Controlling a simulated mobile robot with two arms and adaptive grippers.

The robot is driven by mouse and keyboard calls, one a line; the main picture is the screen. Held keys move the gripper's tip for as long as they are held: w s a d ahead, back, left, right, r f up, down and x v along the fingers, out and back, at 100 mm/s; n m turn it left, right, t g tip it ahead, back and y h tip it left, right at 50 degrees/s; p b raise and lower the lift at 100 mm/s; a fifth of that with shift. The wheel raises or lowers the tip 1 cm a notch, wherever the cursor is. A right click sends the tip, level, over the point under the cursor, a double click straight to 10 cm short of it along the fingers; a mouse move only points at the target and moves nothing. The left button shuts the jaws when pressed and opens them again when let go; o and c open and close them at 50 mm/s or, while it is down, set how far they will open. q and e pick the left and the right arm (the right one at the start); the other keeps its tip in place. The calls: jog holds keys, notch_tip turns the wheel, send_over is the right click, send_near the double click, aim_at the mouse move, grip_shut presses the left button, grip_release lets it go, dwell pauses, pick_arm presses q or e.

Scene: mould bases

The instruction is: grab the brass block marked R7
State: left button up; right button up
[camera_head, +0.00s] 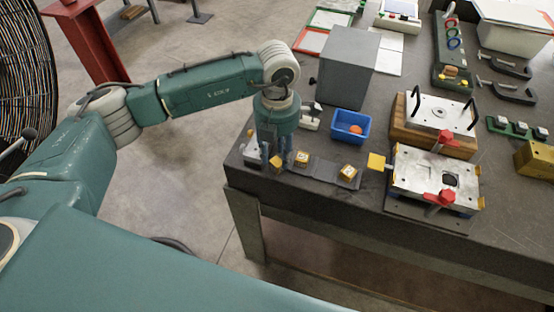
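Several small brass blocks with pale marked tops stand in a row on a dark strip (324,167) near the table's front left corner. One block (276,162) is at my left gripper (271,161), partly hidden by its fingers. A middle block (302,157) stands just right of the gripper, and a third block (347,173) sits turned at the right end. The marks are too small to read, so I cannot tell which is R7. My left gripper points down; whether its fingers touch the block is unclear. My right gripper is not in view.
A blue bin (350,126) with an orange item stands behind the blocks, and a grey box (347,66) behind that. A metal mould base (436,178) with red clamps lies to the right, with a yellow piece (376,162) at its left. The table's front edge is close.

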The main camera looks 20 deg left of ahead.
pick_arm(q)
jog(key=shift+f, duration=1.1)
grip_shut()
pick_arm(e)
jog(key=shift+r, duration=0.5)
pick_arm(q)
jog(key=shift+w+r, duration=0.1)
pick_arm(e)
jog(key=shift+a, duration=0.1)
